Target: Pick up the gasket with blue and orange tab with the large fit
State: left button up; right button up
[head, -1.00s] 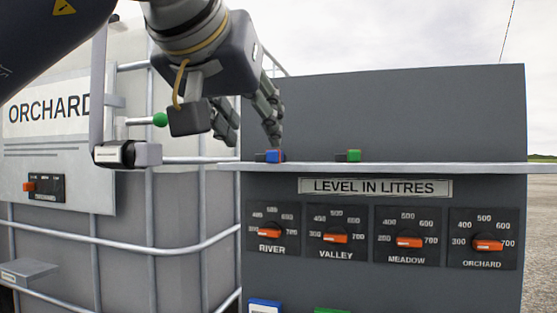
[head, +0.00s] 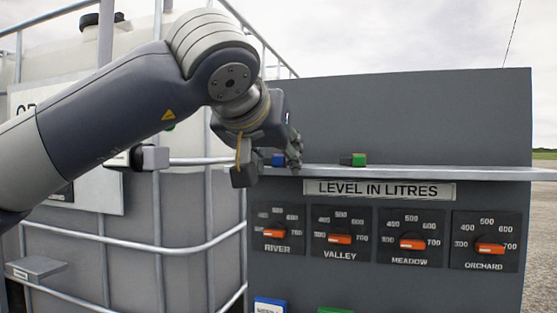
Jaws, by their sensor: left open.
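A small item with a blue tab (head: 278,159) lies on the narrow ledge (head: 420,172) of the grey panel. Its orange part and most of its body are hidden now behind my left gripper. A similar dark item with a green tab (head: 358,159) lies further right on the ledge. My right gripper is not in view.
The panel (head: 400,120) rises behind the ledge. Below it are a "LEVEL IN LITRES" plate (head: 378,190) and several dials with orange knobs, such as the one marked RIVER (head: 277,233). A caged tank (head: 130,255) stands at left. The ledge right of the green tab is clear.

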pick_arm(q)
jog(key=shift+s+r, duration=0.1)
jog(key=shift+s, duration=0.1)
jog(key=c, duration=0.8)
jog(key=shift+c, duration=0.8)
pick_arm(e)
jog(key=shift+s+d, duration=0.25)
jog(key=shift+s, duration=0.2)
pick_arm(q)
jog(key=shift+r, duration=0.15)
